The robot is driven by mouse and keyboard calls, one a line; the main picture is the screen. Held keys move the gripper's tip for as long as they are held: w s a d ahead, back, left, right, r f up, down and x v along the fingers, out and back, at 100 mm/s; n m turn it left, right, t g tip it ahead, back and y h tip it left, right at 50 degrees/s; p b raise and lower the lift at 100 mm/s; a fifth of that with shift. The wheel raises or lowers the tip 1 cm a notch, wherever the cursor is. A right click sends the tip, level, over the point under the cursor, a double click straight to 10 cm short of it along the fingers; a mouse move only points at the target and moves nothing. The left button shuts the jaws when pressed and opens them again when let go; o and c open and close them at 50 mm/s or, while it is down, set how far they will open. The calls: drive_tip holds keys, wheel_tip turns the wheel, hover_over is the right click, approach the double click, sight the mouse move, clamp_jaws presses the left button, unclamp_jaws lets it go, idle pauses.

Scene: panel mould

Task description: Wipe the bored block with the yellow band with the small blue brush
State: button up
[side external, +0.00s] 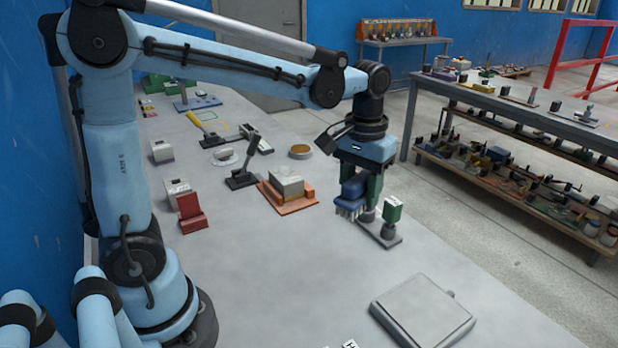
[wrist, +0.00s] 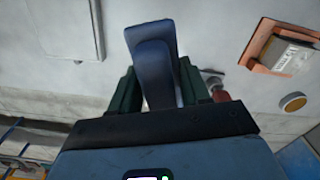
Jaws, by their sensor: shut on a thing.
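The small blue brush (side external: 351,194) is held in my gripper (side external: 362,186), with its pale bristles pointing down. In the wrist view the blue brush (wrist: 152,55) sits between the dark green fingers of my gripper (wrist: 155,85), which are shut on it. The brush hangs close to a grey stand (side external: 381,235); I cannot tell whether they touch. Several grey blocks stand on the table: one on an orange base (side external: 287,183), others at the left (side external: 177,188) and further back (side external: 161,150). I cannot make out a yellow band or bore on any of them.
A green block (side external: 393,209) stands on a post right beside my gripper. A grey flat plate (side external: 423,310) lies at the front right. A red holder (side external: 191,213), a black stand (side external: 243,175) and a round tan disc (side external: 300,151) stand around the blocks.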

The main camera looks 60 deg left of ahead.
drive_tip(key=w+a+n, duration=0.3)
drive_tip(key=a, duration=1.3)
drive_tip(key=n, duration=0.2)
approach(289, 177)
drive_tip(key=a+r, duration=0.2)
drive_tip(key=a, duration=0.4)
drive_tip(key=shift+s+d+f, duration=0.1)
drive_tip(key=shift+d+f, duration=0.05)
drive_tip(key=shift+f, duration=1.2)
drive_tip(key=shift+w+d+f, duration=0.1)
drive_tip(key=shift+d+f, duration=0.05)
drive_tip(key=shift+f, duration=1.15)
drive_tip(key=shift+s+d+f, duration=0.1)
drive_tip(key=shift+d+f, duration=0.05)
drive_tip(key=shift+f, duration=1.2)
drive_tip(key=shift+d+f, duration=0.1)
drive_tip(key=shift+d, duration=2.85)
drive_tip(key=shift+a, duration=3.5)
drive_tip(key=shift+d, duration=3.15)
drive_tip(key=shift+a, duration=3.2)
wheel_tip(289, 177, up, 8)
